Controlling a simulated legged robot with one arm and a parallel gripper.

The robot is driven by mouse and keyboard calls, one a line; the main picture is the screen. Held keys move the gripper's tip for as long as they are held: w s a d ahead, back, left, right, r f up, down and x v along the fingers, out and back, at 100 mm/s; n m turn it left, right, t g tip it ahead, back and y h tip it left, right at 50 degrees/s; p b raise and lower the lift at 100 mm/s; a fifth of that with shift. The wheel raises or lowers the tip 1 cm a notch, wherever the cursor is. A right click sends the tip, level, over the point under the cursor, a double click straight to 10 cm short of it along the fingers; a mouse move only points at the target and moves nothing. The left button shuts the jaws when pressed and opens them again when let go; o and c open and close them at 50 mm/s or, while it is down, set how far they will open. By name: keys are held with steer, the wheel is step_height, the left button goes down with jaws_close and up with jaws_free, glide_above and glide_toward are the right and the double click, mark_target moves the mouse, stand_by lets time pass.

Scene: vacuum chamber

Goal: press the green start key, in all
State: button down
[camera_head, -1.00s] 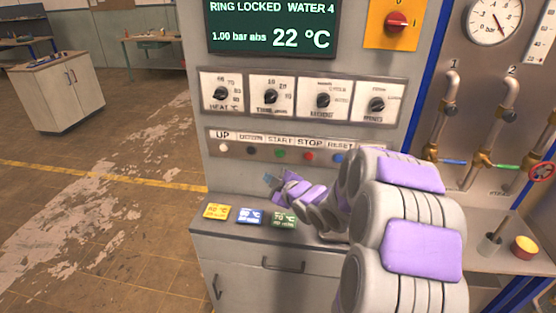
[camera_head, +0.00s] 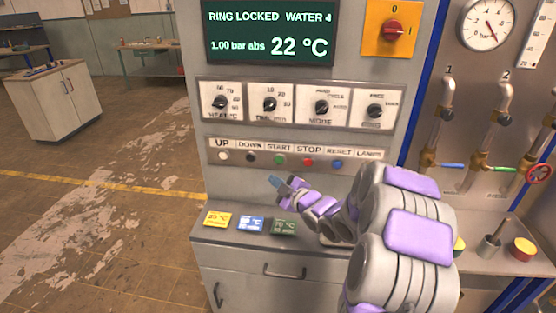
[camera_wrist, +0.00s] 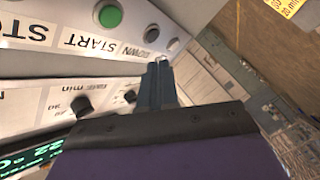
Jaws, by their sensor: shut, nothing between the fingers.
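The green start key (camera_head: 279,160) is a small round button under the START label, in the row of keys on the panel. It also shows large at the top of the wrist view (camera_wrist: 110,15), apart from my fingers. My gripper (camera_head: 274,182) is just below the key row in the head view, a little left of the green key. In the wrist view my blue-grey fingers (camera_wrist: 161,64) are together and empty. Their tips appear near the DOWN and UP end of the row. I cannot tell whether they touch the panel. The green key is not hidden.
The black DOWN key (camera_head: 251,158) and red STOP key (camera_head: 308,162) flank the green key. Dials sit above, below a display (camera_head: 270,32) reading RING LOCKED. Yellow, blue and green cards (camera_head: 284,227) lie on the ledge below. Pipes and valves (camera_head: 443,125) stand at right.

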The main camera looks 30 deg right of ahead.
mark_target(279, 160)
steer(key=w+d+p, duration=0.3)
steer(key=w+d, duration=0.1)
steer(key=w, duration=0.2)
steer(key=shift+d+p, duration=0.15)
steer(key=shift+p, duration=0.25)
steer(key=shift+w+d+r+p, duration=0.1)
steer(key=shift+w+d+p, duration=0.35)
steer(key=shift+w, duration=0.1)
stand_by(2.7)
steer(key=shift+s+a, duration=0.1)
steer(key=shift+s+a+b, duration=0.4)
steer(key=shift+s+b, duration=0.2)
steer(key=shift+b, duration=0.1)
